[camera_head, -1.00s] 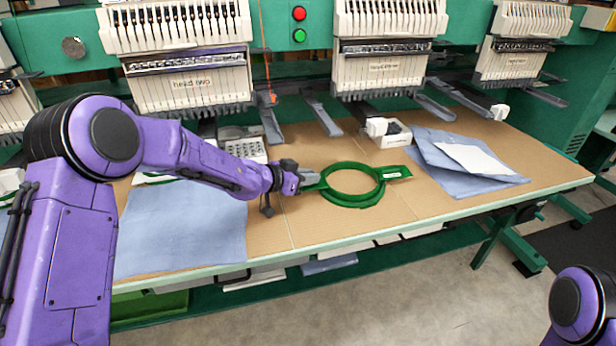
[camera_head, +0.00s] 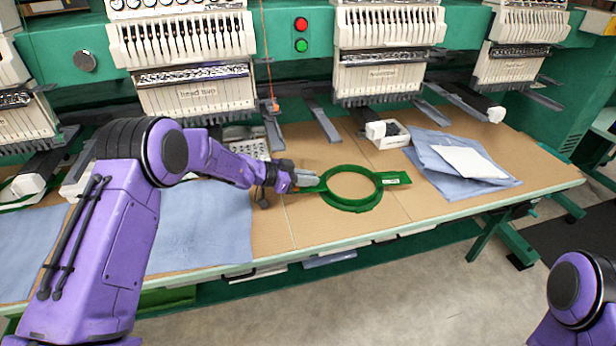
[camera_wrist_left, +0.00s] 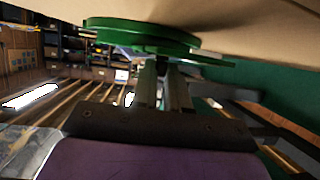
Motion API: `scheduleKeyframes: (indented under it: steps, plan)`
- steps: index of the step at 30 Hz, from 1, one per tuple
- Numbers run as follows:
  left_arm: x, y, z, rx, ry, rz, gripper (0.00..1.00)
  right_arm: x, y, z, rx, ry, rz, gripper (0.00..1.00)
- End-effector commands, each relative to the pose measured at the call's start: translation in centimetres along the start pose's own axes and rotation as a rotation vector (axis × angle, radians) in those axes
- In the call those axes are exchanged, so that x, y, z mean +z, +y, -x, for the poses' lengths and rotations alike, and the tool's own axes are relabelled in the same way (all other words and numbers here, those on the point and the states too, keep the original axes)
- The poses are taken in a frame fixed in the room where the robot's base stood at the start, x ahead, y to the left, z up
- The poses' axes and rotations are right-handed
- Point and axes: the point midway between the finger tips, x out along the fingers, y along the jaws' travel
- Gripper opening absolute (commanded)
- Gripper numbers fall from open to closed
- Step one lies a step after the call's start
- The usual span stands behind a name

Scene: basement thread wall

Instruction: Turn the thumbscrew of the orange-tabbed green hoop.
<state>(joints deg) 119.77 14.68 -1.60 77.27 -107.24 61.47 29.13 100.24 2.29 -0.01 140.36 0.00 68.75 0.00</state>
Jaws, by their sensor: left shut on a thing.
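The green hoop (camera_head: 352,207) lies flat on the tan table, with a green arm (camera_head: 396,178) reaching out to its right. My left gripper (camera_head: 303,180) is at the hoop's left side, shut on its thumbscrew end. A small hint of orange shows beside the fingertips; the thumbscrew itself is hidden by the fingers. In the left wrist view the hoop (camera_wrist_left: 125,28) shows edge-on beyond the fingers (camera_wrist_left: 165,85), which are close together at its rim. My right gripper is out of view; only part of my right arm shows at the lower right.
Embroidery heads (camera_head: 197,95) hang over the back of the table (camera_head: 300,225), with grey arms below them. Blue cloth (camera_head: 205,225) lies to the left. More blue cloth with a white sheet (camera_head: 474,162) lies to the right. The table in front of the hoop is clear.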

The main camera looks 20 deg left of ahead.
Motion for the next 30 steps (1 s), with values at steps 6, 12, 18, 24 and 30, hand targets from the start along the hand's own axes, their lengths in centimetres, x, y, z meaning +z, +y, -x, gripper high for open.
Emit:
scheduleKeyframes:
  steps: [6, 12, 18, 24, 30]
  plan:
    - [-0.09, -0.02, 0.02, -0.001, 0.002, 0.000, 0.00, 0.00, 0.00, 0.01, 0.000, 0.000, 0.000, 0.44]
    - [-0.10, -0.02, 0.02, -0.001, 0.002, 0.000, 0.00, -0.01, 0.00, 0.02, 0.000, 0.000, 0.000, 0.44]
    - [-0.11, -0.02, 0.02, -0.002, 0.002, 0.000, 0.00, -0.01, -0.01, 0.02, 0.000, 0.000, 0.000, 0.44]
    - [-0.11, -0.02, 0.02, -0.002, 0.002, 0.000, 0.00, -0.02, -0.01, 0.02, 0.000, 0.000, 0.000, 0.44]
    - [-0.10, -0.02, 0.02, -0.002, 0.002, 0.000, 0.38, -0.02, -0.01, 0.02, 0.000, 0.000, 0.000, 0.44]
